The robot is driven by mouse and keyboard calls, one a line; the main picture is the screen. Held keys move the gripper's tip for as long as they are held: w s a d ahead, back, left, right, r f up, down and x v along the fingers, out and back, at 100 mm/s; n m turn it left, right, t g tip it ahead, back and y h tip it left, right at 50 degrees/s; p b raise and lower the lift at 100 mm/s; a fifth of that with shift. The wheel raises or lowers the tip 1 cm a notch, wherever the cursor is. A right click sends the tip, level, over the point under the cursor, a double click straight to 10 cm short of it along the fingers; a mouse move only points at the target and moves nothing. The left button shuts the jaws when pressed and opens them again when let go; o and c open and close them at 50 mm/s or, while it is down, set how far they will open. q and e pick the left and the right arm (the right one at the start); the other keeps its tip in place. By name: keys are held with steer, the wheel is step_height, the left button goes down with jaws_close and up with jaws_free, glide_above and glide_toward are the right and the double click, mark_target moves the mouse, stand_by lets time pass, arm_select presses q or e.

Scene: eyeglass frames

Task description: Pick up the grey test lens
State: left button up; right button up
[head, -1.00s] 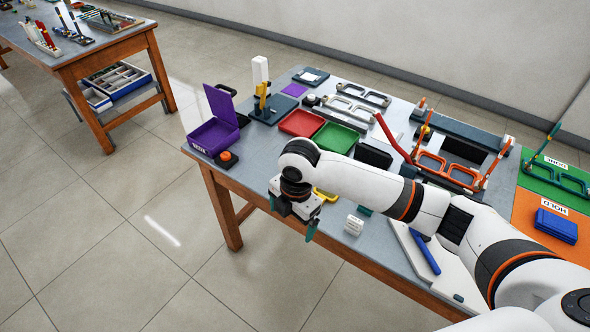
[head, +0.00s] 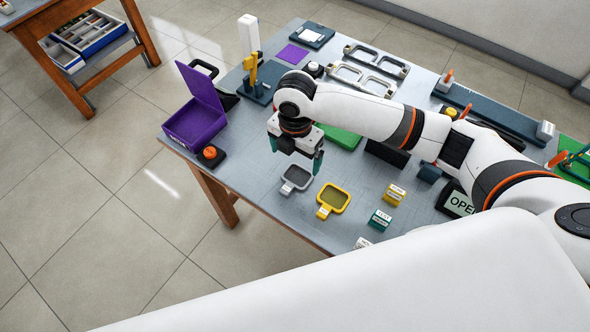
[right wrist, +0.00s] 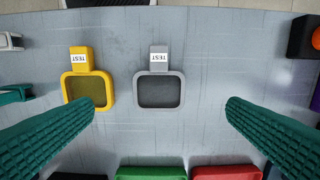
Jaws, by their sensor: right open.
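The grey test lens (head: 296,178) lies flat near the table's front edge. In the right wrist view the grey test lens (right wrist: 159,92) shows whole, with a square frame, a dark pane and a handle labelled TEST. My right gripper (head: 296,154) is above the table, just behind the lens in the head view, open and empty. In the right wrist view its green fingers (right wrist: 161,107) stand wide apart, the grey lens between them in the picture and not touched. The yellow test lens (head: 334,197) lies beside it; the left finger overlaps its frame in the wrist view. My left gripper is out of view.
A purple open box (head: 196,122) and a dark block with an orange knob (head: 210,154) stand at the left. A green tray (head: 340,137) is partly behind my right arm. Small yellow (head: 394,195), green (head: 380,219) and white labelled blocks stand at the right.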

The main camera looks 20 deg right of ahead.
mark_target(296, 178)
step_height(296, 178, down, 3)
steer(key=shift+s+f, duration=0.1)
steer(key=shift+f, duration=0.4)
step_height(296, 178, down, 4)
steer(key=shift+s+f+p, duration=0.1)
steer(key=shift+f+p, duration=0.05)
steer(key=shift+p, duration=0.4)
steer(key=shift+f, duration=0.25)
steer(key=shift+c, duration=0.7)
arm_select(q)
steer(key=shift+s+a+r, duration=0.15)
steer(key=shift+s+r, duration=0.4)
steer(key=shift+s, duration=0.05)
arm_select(e)
steer(key=c, duration=0.9)
